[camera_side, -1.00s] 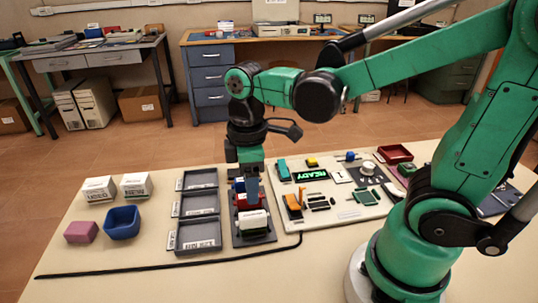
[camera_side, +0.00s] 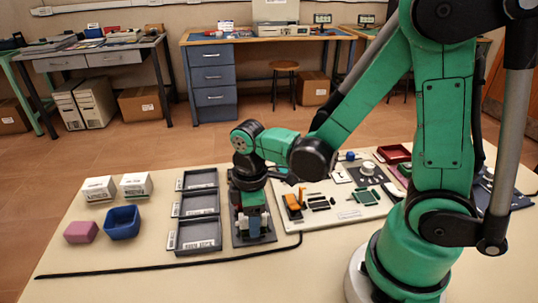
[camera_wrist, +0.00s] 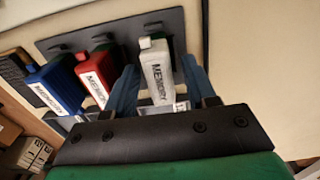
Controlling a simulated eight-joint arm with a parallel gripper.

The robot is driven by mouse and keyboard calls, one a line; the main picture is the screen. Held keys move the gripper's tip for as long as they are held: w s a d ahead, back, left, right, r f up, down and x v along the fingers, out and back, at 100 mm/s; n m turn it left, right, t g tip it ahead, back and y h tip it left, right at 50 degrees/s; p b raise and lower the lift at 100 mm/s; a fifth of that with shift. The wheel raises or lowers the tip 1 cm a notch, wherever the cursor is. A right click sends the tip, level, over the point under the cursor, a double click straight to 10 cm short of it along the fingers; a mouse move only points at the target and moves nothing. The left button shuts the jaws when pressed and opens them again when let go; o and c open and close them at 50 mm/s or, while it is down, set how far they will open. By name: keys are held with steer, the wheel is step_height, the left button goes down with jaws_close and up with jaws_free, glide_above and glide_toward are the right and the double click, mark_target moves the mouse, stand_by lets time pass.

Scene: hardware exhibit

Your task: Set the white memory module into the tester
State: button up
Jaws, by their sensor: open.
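The white memory module (camera_wrist: 157,75) stands in a dark rack (camera_wrist: 60,44), at the right end of a row with a red module (camera_wrist: 95,75) and a blue module (camera_wrist: 55,85). My gripper (camera_wrist: 160,90) is open, with one blue finger on each side of the white module; I cannot tell whether either touches it. In the side view my gripper (camera_side: 252,222) is low over the front of the rack (camera_side: 240,241), and the modules are mostly hidden behind it. The pale tester board (camera_side: 318,220), with an orange lever (camera_side: 294,201), lies right of the rack; its back left is hidden by my arm.
Three grey trays (camera_side: 198,230) stand left of the rack. A dark red tray (camera_side: 393,153) stands behind the board. A black cable (camera_side: 150,268) runs along the front.

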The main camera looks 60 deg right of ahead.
jaws_close()
steer(key=shift+r, duration=3.25)
